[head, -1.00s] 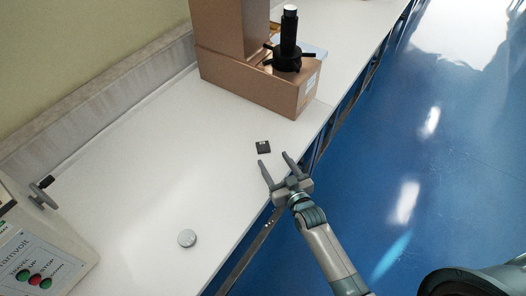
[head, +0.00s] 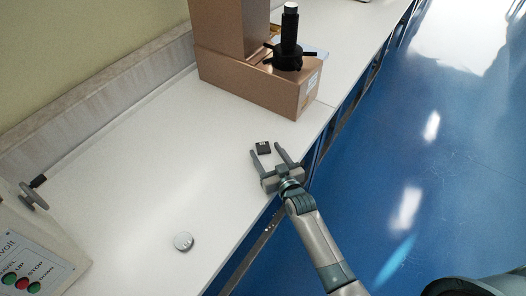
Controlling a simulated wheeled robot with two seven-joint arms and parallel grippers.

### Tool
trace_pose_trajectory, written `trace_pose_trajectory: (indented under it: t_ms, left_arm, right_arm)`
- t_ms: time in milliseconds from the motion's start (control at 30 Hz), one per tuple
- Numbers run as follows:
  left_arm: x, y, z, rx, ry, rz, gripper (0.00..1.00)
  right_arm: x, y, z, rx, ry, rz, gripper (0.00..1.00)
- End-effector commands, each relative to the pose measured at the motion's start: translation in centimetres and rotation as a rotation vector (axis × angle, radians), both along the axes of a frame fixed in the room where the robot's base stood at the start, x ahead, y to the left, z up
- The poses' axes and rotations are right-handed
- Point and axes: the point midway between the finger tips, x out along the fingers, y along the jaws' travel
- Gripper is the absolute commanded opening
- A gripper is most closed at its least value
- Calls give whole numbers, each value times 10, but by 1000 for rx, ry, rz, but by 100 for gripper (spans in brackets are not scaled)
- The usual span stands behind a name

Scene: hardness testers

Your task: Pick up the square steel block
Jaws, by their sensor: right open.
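The square steel block (head: 263,147) is a small dark square piece with a pale mark on its back edge. It lies flat on the white bench (head: 140,165), in front of the brown tester. My right gripper (head: 265,149) is open, its two fingers pointing toward the back of the bench. The block shows between or just beyond the fingertips, and I cannot tell whether either finger touches it. My left gripper is not in view.
A brown hardness tester (head: 245,85) with a black spindle stands behind the block. A round metal disc (head: 183,241) lies at the front of the bench. A cream tester with coloured buttons (head: 40,250) stands at the lower left. The bench's middle is clear.

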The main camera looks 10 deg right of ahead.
Motion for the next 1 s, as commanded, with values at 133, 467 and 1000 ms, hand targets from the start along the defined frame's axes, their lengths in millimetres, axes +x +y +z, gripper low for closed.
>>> trace_pose_trajectory:
  t_ms: [133,467,1000]
  left_arm:
    - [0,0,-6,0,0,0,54]
    - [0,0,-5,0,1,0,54]
    - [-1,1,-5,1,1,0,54]
  right_arm:
    - [8,1,-2,0,-1,0,60]
    - [8,2,-1,-1,0,0,60]
    - [8,2,0,-1,-2,0,6]
